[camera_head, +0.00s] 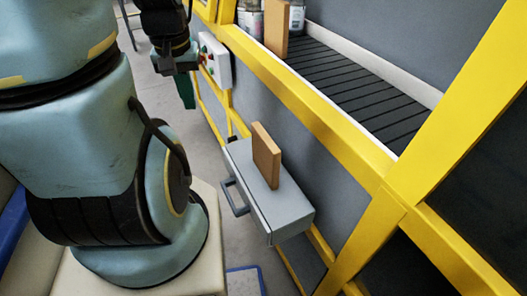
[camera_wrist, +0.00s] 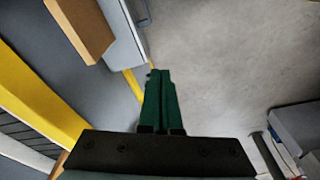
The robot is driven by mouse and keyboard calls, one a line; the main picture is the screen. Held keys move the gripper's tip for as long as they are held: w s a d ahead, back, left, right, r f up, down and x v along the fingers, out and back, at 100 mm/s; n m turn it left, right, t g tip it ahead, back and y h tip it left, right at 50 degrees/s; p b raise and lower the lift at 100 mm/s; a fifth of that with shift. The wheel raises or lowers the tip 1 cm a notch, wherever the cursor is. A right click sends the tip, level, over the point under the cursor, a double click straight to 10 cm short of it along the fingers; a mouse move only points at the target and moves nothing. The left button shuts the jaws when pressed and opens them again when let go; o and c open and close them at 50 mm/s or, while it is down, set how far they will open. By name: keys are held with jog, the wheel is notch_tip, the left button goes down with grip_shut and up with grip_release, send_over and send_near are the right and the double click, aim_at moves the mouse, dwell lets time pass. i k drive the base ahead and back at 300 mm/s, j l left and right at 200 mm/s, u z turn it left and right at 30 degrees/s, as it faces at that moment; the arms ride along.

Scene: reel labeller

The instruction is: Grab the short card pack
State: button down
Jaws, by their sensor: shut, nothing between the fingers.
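A brown card pack (camera_head: 266,156) stands upright on a grey drawer unit in the head view. In the wrist view this pack (camera_wrist: 80,28) shows at the upper left, cut by the top edge. Another brown pack (camera_head: 276,28) stands on the conveyor shelf, its top out of frame; I cannot tell which is the short one. My gripper (camera_head: 187,104) has green fingers, shut and empty, pointing down beside the yellow frame, apart from both packs. The fingers lie together in the wrist view (camera_wrist: 160,73).
The grey drawer unit (camera_head: 285,221) has a handle on its left side. Yellow frame beams (camera_head: 320,122) edge the dark ribbed conveyor (camera_head: 360,82). Cans (camera_head: 249,18) stand by the shelf pack. A white control box (camera_head: 214,60) is close to my gripper. Floor is clear below it.

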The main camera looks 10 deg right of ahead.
aim_at(266, 155)
jog(key=k+j+z, duration=0.1)
jog(key=j+z, duration=0.2)
jog(key=k+j+z, duration=0.15)
jog(key=j+z, duration=0.15)
jog(key=k+j+z, duration=0.15)
jog(key=z, duration=0.15)
jog(key=j, duration=0.1)
